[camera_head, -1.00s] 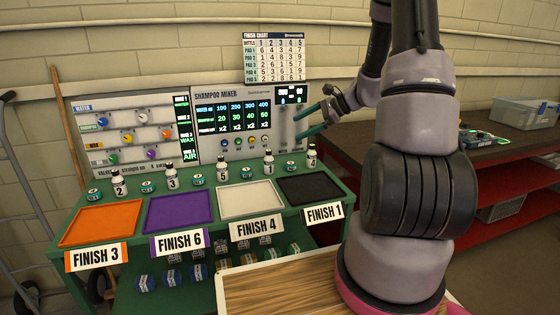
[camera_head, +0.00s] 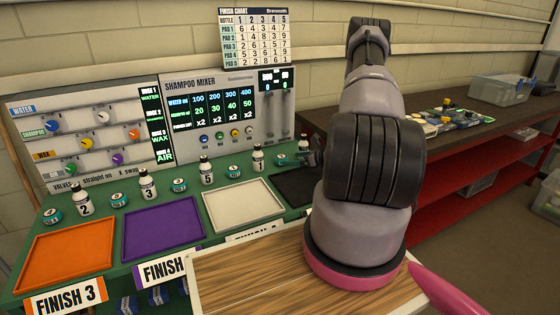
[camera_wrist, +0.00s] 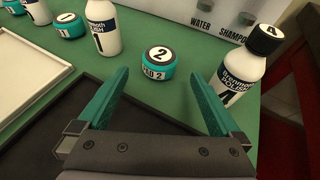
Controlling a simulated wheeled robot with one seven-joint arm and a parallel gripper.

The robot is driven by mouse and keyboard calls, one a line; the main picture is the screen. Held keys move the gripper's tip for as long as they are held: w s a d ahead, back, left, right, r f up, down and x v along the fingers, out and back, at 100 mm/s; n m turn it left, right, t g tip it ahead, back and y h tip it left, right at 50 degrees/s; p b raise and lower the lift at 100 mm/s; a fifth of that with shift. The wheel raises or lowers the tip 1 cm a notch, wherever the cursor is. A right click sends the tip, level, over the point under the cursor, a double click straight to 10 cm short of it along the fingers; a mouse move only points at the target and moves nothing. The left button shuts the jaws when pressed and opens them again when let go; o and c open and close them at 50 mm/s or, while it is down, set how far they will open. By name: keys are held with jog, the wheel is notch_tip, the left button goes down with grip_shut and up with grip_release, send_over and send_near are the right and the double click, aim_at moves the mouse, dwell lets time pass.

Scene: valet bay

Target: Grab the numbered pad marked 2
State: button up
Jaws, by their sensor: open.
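The pad marked 2 (camera_wrist: 158,62) is a short teal cylinder with a white top. It stands on the green bench in the wrist view. My gripper (camera_wrist: 158,78) is open and empty, with a teal finger on each side of the near approach to the pad. The pad is just beyond the fingertips, roughly centred between them, and I see no contact. In the head view my gripper (camera_head: 296,158) is low at the bench's back right, partly hidden by my arm; pad and fingers are hard to tell apart there.
Bottle 4 (camera_wrist: 240,72) stands close by the right finger. Another bottle (camera_wrist: 103,28) and the pad marked 1 (camera_wrist: 70,25) stand to the left. A black tray (camera_wrist: 75,125) lies below the gripper. The shampoo mixer panel (camera_head: 215,115) rises behind.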

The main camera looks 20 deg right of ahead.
aim_at(286, 158)
jog(key=x, duration=0.7)
jog(key=shift+w, duration=0.1)
jog(key=shift+r, duration=0.1)
jog(key=c, duration=1.4)
